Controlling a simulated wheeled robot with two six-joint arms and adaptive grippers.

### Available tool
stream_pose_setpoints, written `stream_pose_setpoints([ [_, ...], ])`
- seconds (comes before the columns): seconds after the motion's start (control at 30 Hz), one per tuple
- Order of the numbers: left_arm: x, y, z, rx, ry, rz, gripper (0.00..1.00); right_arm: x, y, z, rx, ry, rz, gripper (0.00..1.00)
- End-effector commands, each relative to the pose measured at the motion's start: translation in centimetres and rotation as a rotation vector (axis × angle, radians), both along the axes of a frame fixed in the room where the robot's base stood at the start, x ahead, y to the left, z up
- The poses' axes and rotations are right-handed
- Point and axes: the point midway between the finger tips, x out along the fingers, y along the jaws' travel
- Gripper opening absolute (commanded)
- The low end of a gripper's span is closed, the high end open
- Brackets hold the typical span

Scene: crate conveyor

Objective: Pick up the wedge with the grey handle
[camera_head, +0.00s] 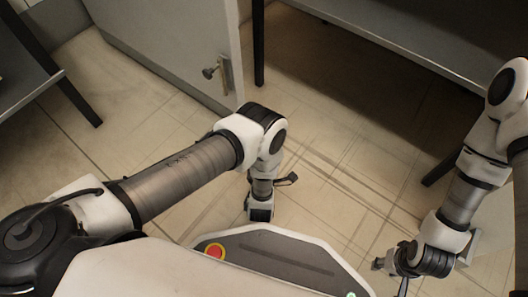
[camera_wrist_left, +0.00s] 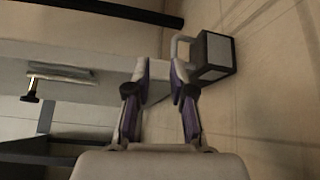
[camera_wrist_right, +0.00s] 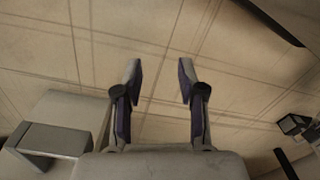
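I cannot make out a clear wedge with a grey handle in any view. In the left wrist view, a dark block with a grey face (camera_wrist_left: 214,53) and a pale loop on its side shows against the tiles, just beyond the right fingertip; I cannot tell what it is. My left gripper (camera_wrist_left: 160,72) has its fingertips apart with nothing between them; the arm mostly hides it in the head view. My right gripper (camera_head: 388,274) is low at the right in the head view. In the right wrist view (camera_wrist_right: 160,74) its fingers are wide apart, with only floor between them.
A grey cabinet panel (camera_head: 180,40) with a knob (camera_head: 208,72) stands at the upper left of the head view. Dark-legged tables (camera_head: 400,30) stand at the upper right and left. A pale box-like piece (camera_wrist_right: 75,105) shows left in the right wrist view. Tiled floor (camera_head: 340,170) between is bare.

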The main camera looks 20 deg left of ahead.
Motion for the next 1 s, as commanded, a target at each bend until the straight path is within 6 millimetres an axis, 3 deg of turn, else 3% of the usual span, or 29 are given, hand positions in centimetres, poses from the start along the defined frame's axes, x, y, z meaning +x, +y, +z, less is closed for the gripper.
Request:
stream_pose_setpoints([
  [0.03,-0.4,-0.1,-1.9,0.000,0.008,-0.002,0.23,0.0,0.0,-1.5,0.000,-0.001,0.000,0.40],
  [0.07,-0.5,-0.1,-2.1,0.000,0.011,-0.002,0.23,0.1,0.0,-1.6,0.000,-0.001,0.000,0.40],
  [0.3,1.8,0.5,-2.3,0.001,0.016,-0.002,0.23,0.6,0.0,-3.0,-0.003,-0.016,0.008,0.40],
  [0.43,2.0,0.6,-2.2,0.001,0.017,-0.002,0.23,0.6,0.0,-3.0,-0.003,-0.017,0.008,0.40],
  [0.7,5.9,1.5,-3.3,0.001,0.012,0.000,0.23,1.9,-0.1,-7.7,-0.009,-0.052,0.025,0.40],
  [1.0,6.9,1.7,-2.7,0.001,0.017,-0.001,0.23,2.2,-0.1,-7.7,-0.010,-0.061,0.030,0.40],
])
